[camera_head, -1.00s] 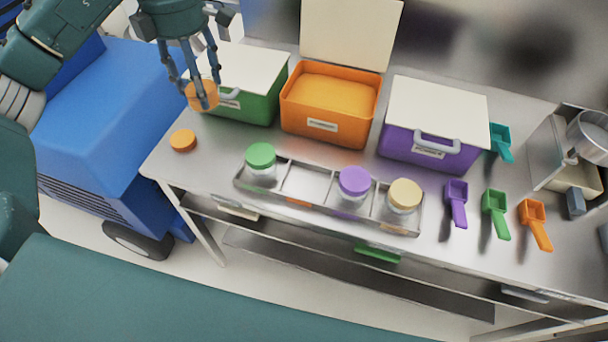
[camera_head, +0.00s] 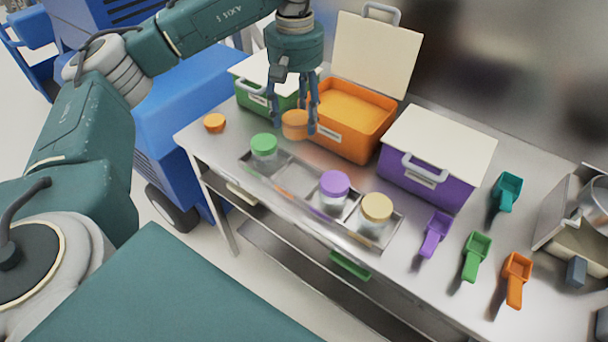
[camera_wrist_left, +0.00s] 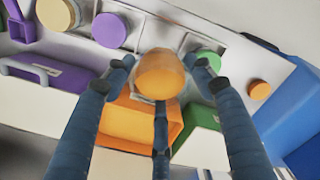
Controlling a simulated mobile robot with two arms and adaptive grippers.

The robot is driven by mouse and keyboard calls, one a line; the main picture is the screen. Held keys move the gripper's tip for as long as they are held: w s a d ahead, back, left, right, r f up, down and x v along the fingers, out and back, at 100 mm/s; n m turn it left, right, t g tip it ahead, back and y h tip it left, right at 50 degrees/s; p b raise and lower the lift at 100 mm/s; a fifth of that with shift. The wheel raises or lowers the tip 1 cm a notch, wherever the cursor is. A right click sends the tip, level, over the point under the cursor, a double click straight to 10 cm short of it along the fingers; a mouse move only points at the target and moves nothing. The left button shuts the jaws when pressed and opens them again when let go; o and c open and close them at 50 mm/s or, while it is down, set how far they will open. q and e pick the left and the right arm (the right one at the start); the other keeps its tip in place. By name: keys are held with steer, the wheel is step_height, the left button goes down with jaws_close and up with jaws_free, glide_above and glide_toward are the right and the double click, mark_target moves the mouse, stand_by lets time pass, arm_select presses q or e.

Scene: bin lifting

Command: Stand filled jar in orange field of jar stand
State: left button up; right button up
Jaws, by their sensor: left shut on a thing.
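The filled jar (camera_head: 295,124), orange inside and without a lid, is held upright by my left gripper (camera_head: 295,122), whose fingers are closed around it. In the wrist view the jar (camera_wrist_left: 160,75) sits between the fingers of the left gripper (camera_wrist_left: 160,80). In the head view it appears just behind the metal jar stand (camera_head: 295,180), in front of the orange bin. The stand has a green-lidded jar (camera_head: 264,147), an empty field, a purple-lidded jar (camera_head: 334,184) and a cream-lidded jar (camera_head: 376,208). My right gripper is not in view.
An orange lid (camera_head: 214,122) lies at the table's left end. A green bin (camera_head: 255,98), an open orange bin (camera_head: 345,138) and a closed purple bin (camera_head: 425,180) stand behind. Purple (camera_head: 435,234), green (camera_head: 475,257), orange (camera_head: 516,280) and teal (camera_head: 507,192) scoops lie at the right.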

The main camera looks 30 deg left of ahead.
arm_select(q)
step_height(320, 180, down, 13)
steer(key=p, duration=0.2)
steer(key=shift+a+f+p, duration=0.1)
steer(key=shift+p, duration=0.3)
step_height(320, 180, down, 4)
steer(key=shift+r+p, duration=0.1)
steer(key=shift+p, duration=0.35)
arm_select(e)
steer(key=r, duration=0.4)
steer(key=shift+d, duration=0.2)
arm_select(q)
steer(key=shift+f, duration=0.25)
steer(key=o, duration=1.4)
steer(key=shift+r, duration=0.1)
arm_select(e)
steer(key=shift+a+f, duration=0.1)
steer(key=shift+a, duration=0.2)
